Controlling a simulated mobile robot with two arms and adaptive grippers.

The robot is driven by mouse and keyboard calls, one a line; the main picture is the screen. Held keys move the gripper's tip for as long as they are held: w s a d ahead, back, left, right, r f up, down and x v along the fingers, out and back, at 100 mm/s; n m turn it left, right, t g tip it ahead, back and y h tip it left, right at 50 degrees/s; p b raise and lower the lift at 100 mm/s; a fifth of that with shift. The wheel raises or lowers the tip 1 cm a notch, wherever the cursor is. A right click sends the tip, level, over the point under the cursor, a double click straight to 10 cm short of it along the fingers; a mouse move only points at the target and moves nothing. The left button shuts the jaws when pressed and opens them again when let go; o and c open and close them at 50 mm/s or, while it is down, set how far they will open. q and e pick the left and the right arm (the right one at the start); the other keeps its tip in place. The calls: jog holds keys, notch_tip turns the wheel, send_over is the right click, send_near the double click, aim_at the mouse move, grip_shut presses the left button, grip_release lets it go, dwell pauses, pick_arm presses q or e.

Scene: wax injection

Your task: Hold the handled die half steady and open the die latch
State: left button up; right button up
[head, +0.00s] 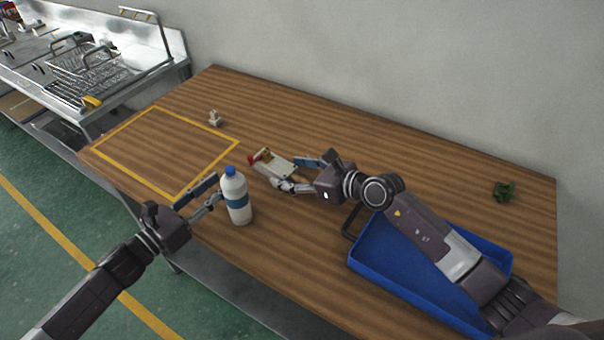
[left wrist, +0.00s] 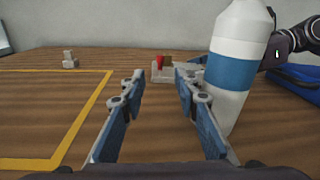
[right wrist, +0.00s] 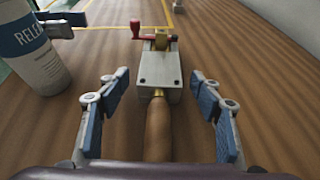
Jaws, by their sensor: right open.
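The die (head: 275,164) lies on the wooden table, a light metal block with a red lever and brass latch (right wrist: 160,40) at its far end. Its brown handle (right wrist: 158,130) points toward my right wrist. My right gripper (head: 307,174) is open, its fingers on either side of the handle and apart from it. My left gripper (head: 207,194) is open and empty, left of the bottle. In the left wrist view the die (left wrist: 172,70) shows beyond the fingers, with its red lever (left wrist: 159,62); the right finger and bottle hide part of it.
A white release bottle (head: 237,196) with a blue cap stands between my left gripper and the die. A blue tray (head: 375,268) lies under my right arm. A yellow-taped area (head: 165,150) is empty. A small grey part (head: 215,118) and a green part (head: 504,191) stand farther back.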

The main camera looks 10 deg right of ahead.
jog(key=shift+w+a+f, duration=0.15)
jog(key=shift+w+a, duration=0.1)
jog(key=shift+w, duration=0.05)
jog(key=shift+c, duration=0.2)
